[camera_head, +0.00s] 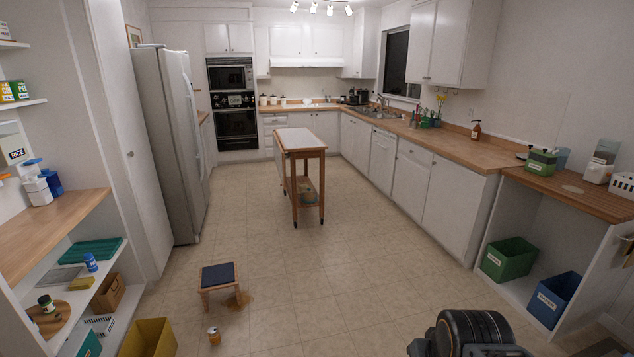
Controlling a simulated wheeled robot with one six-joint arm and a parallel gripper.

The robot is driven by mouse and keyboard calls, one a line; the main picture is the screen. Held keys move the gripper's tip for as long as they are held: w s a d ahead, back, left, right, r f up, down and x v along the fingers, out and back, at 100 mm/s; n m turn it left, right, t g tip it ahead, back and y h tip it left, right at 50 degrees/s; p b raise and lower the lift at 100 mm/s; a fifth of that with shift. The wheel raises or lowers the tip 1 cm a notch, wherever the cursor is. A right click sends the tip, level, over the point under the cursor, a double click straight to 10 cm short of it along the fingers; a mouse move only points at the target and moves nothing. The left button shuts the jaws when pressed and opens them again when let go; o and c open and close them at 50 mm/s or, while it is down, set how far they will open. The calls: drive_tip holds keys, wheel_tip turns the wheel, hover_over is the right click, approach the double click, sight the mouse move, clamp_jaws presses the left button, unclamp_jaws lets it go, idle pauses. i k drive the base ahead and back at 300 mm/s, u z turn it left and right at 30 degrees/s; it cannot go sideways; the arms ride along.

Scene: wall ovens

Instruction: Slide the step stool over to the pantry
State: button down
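The step stool (219,275) is a low wooden stool with a dark blue top. It stands upright on the tiled floor at lower left of the middle. The pantry shelving (60,216) runs along the left edge, with a wood counter and lower shelves holding goods; the stool stands to its right, apart from it, across a strip of floor. A dark part of my arm with an orange ring shows at the bottom right, far from the stool. My gripper's fingers are not visible.
A brown patch (239,300) lies on the floor beside the stool. A small can (213,336) stands in front. A yellow bin (150,338) sits near the pantry's lower shelves. A wheeled cart (301,165) stands farther back. The floor right of the stool is clear.

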sight(212, 277)
drive_tip(key=u, duration=0.15)
drive_tip(key=i, duration=2.3)
drive_tip(key=u, duration=1.25)
drive_tip(key=i, duration=1.85)
drive_tip(key=u, duration=0.8)
